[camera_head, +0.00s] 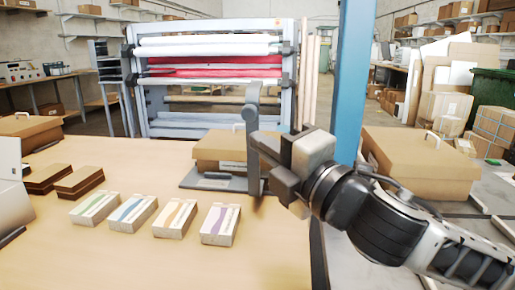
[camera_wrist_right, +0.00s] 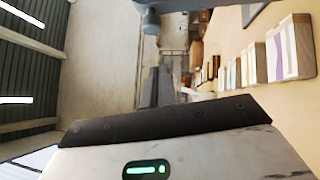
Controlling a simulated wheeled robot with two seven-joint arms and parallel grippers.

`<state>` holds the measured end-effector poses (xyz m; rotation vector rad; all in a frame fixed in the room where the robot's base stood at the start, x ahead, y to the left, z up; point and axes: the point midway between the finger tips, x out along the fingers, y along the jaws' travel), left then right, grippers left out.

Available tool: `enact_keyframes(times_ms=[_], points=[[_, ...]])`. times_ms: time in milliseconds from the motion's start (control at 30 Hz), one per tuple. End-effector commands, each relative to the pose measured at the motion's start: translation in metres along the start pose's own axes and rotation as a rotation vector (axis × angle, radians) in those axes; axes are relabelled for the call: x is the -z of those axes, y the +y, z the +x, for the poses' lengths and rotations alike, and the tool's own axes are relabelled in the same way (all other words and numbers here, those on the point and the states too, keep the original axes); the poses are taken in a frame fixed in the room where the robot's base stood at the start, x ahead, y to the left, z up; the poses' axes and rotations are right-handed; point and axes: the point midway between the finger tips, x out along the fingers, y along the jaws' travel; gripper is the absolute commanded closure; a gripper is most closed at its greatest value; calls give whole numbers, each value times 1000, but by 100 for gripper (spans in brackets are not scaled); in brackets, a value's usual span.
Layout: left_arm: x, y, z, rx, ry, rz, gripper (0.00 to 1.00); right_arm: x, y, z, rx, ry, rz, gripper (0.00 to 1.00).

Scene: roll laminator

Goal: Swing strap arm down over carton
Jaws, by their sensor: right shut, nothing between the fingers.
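The strap arm (camera_head: 252,120) is a grey upright bar with a rounded top, standing raised at the right side of the carton. The brown carton (camera_head: 217,147) sits on a flat grey base (camera_head: 200,181) on the table. My right gripper (camera_head: 266,158) is shut and empty, close beside the strap arm on its right; I cannot tell if they touch. In the right wrist view, its dark fingers (camera_wrist_right: 160,88) show together, and a grey part, probably the strap arm (camera_wrist_right: 150,18), crosses the top. My left gripper is not in view.
Several small striped boxes (camera_head: 175,219) stand in a row on the wooden table (camera_head: 110,262), with dark brown boxes (camera_head: 78,182) to the left. A roll rack (camera_head: 212,100) stands behind. A blue post (camera_head: 352,75) and another carton (camera_head: 420,165) are on the right.

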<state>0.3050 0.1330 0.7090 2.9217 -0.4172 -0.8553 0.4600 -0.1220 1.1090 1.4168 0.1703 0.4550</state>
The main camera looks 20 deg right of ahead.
Motion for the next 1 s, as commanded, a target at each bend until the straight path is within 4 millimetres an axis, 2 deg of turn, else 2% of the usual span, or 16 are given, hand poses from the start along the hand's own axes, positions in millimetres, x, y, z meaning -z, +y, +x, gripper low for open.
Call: enact_keyframes(times_ms=[133,300,500,800,1000], points=[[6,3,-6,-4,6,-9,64,1,3,30,-1,2,2,100],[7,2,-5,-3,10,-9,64,-20,0,46,2,-3,-1,100],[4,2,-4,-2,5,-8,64,-28,0,54,1,-1,-1,100],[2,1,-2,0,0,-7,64,-29,0,54,1,-1,0,100],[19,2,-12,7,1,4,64,-35,11,61,23,-1,21,100]])
